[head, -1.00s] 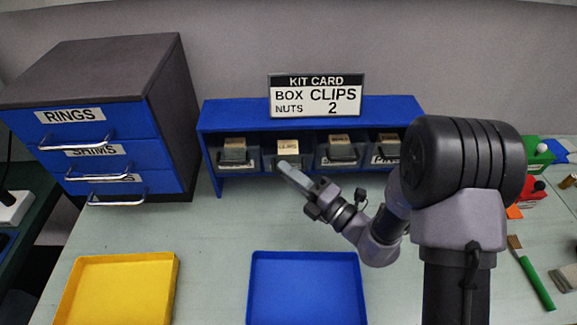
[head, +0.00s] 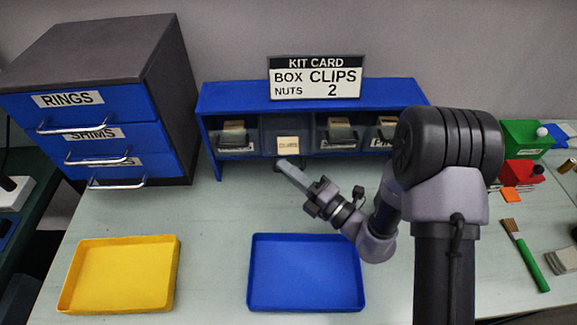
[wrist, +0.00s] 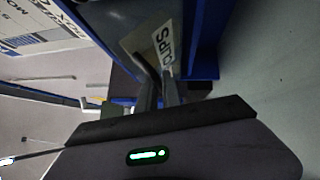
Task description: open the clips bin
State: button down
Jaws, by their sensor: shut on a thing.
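The clips bin (head: 270,145) is the second from the left in the blue rack (head: 225,95). Its grey front and pale CLIPS label (head: 288,143) show in the head view, and the label also shows in the wrist view (wrist: 163,46). My gripper (head: 281,163) reaches the bin's lower front from the front right. In the wrist view its fingers (wrist: 158,82) are shut at the bin front, close beside the label. The part between the fingertips, probably the bin's handle, is mostly hidden. I cannot tell exactly how far out or tilted the bin is.
Neighbouring bins (head: 233,138) (head: 338,137) flank the clips bin closely. The kit card (head: 316,78) stands on the rack. A drawer cabinet (head: 90,95) is at left. Yellow (head: 118,305) and blue (head: 305,305) trays lie in front, with clear table between rack and trays.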

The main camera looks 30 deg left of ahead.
jog(key=shift+f, duration=0.25)
dwell(0.3)
jog(key=c, duration=1.8)
grip_release()
jog(key=p+v, duration=0.2)
jog(key=v, duration=1.5)
jog(key=shift+d, duration=0.2)
